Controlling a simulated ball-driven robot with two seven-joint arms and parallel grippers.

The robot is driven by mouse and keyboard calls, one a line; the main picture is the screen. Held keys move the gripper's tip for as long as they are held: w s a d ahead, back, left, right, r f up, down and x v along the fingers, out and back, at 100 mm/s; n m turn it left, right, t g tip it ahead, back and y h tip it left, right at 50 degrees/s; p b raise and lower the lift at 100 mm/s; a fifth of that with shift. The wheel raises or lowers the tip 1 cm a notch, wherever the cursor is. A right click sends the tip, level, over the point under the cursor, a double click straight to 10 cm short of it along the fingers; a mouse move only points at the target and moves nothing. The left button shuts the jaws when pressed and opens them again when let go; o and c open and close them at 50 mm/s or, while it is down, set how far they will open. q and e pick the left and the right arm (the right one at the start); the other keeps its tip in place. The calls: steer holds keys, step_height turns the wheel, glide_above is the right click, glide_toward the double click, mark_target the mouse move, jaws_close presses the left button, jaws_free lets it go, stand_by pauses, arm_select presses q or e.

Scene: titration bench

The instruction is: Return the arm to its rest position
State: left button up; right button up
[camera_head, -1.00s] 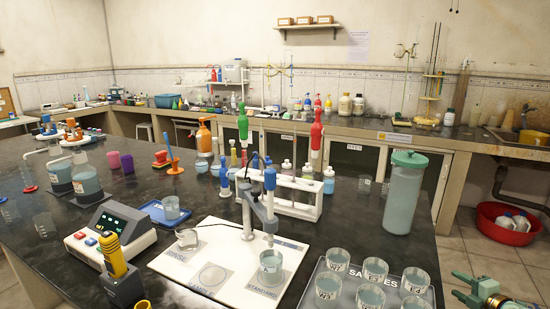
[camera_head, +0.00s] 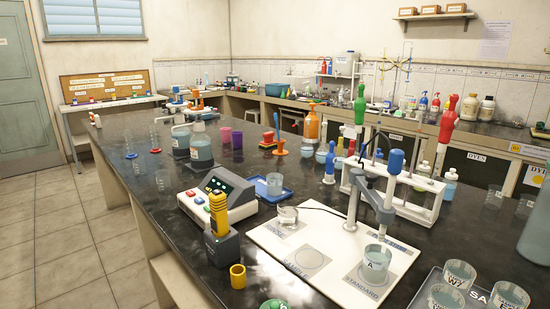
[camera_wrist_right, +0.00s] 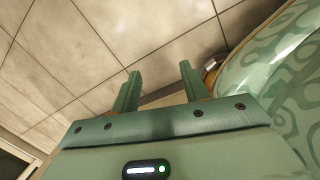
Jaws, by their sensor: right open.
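My right gripper (camera_wrist_right: 160,88) shows in the right wrist view with its two green fingers apart and nothing between them. Behind the fingers is bare tiled floor. A green patterned rounded surface fills the right side of that view. In the head view no gripper can be made out. A small green piece at the bottom edge is cut off, and I cannot tell what it is. My left gripper does not show.
Sample beakers (camera_head: 445,297) stand at the bottom right. Floor (camera_head: 80,250) left of the bench is clear.

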steer(key=s+a+f+g+y+b, duration=0.15)
steer(key=s+a, duration=0.45)
steer(key=a, duration=0.6)
arm_select(q)
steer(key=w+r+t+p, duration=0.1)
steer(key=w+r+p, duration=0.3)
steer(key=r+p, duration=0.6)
steer(key=p, duration=0.2)
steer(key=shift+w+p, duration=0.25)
steer(key=shift+p, duration=0.1)
arm_select(e)
steer(key=w+d+r+t, duration=0.1)
steer(key=w+r, duration=0.4)
steer(key=r, duration=0.6)
steer(key=shift+w+r+t, duration=0.15)
steer(key=shift+t, duration=0.3)
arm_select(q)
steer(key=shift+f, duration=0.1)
